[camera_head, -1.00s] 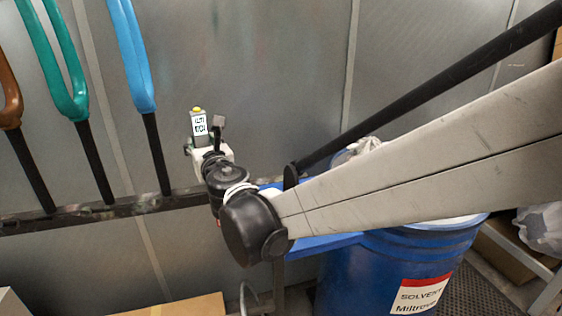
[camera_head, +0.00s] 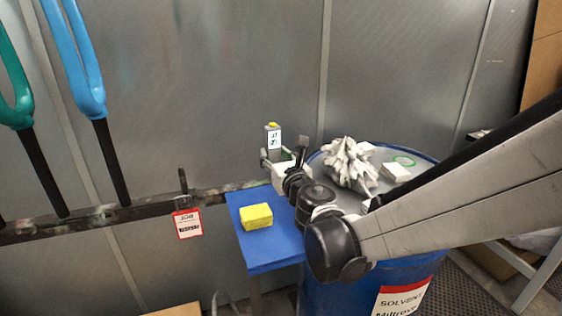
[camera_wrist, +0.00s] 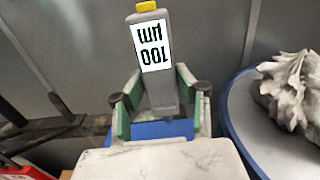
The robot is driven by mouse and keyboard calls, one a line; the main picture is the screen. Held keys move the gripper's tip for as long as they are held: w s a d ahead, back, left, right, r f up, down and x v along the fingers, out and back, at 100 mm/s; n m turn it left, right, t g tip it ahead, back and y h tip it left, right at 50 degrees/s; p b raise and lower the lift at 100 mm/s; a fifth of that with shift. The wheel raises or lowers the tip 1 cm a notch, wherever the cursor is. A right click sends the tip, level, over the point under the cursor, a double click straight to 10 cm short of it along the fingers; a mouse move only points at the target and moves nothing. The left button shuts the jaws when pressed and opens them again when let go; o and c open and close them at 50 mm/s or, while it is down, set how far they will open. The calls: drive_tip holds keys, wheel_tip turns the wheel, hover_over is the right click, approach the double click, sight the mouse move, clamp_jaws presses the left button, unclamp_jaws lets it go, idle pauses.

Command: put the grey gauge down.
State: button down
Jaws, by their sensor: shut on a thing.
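The grey gauge (camera_head: 273,139) has a yellow top and a white label. It is held upright in my gripper (camera_head: 279,158), above the back of the blue shelf. In the wrist view the gauge (camera_wrist: 155,60) stands between the green-lined fingers of my gripper (camera_wrist: 160,103), and its label reads "100" and "µm" upside down. The fingers are shut on its lower part. Part of the blue surface shows just behind and below the gauge in that view. I cannot tell the exact height of the gauge above it.
A yellow sponge (camera_head: 256,217) lies on the blue shelf (camera_head: 268,250). The blue solvent drum (camera_head: 345,290) stands to the right, with a crumpled pale cloth (camera_head: 350,165) and a white block (camera_head: 396,172) on its lid. A red-and-white tag (camera_head: 187,223) hangs from the dark rail (camera_head: 140,205) at left.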

drive_tip(key=shift+w+d+f, duration=0.15)
drive_tip(key=shift+d+f, duration=0.4)
drive_tip(key=shift+d, duration=0.25)
drive_tip(key=shift+f+b, duration=0.4)
drive_tip(key=shift+f, duration=1.5)
drive_tip(key=shift+f, duration=0.2)
drive_tip(key=c, duration=1.3)
unclamp_jaws()
drive_tip(key=shift+r, duration=0.15)
